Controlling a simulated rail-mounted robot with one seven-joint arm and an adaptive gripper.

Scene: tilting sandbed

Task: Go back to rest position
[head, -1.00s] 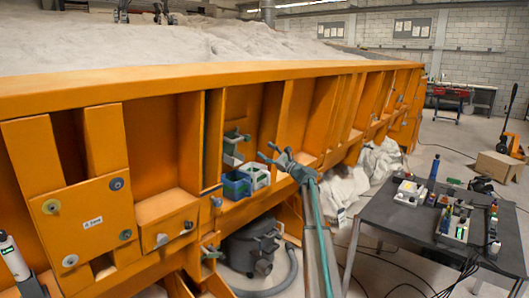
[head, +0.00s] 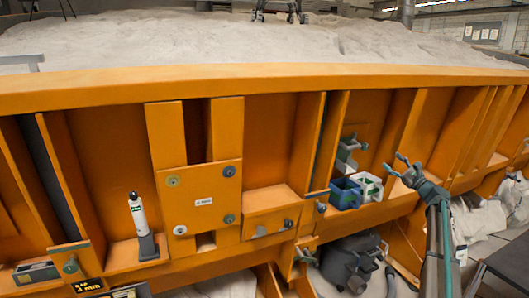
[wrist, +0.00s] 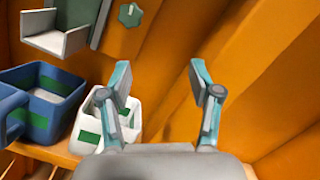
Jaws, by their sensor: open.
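My gripper (head: 402,163) is at the right in the head view, raised on my arm in front of the orange sandbed wall (head: 270,160). Its fingers are spread and nothing is between them. In the wrist view my gripper (wrist: 163,82) is open and empty, with the orange wall behind it. A white bin (head: 369,187) stands just left of it on a ledge, and in the wrist view the white bin (wrist: 92,135) is partly hidden behind the left finger. A blue bin (head: 345,194) stands beside the white one.
A grey bracket (wrist: 55,38) is mounted above the bins. A white cylinder with a green label (head: 140,222) stands on a ledge at left. A dark vacuum cleaner (head: 350,260) sits below the bins. White sacks (head: 482,222) lie at right.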

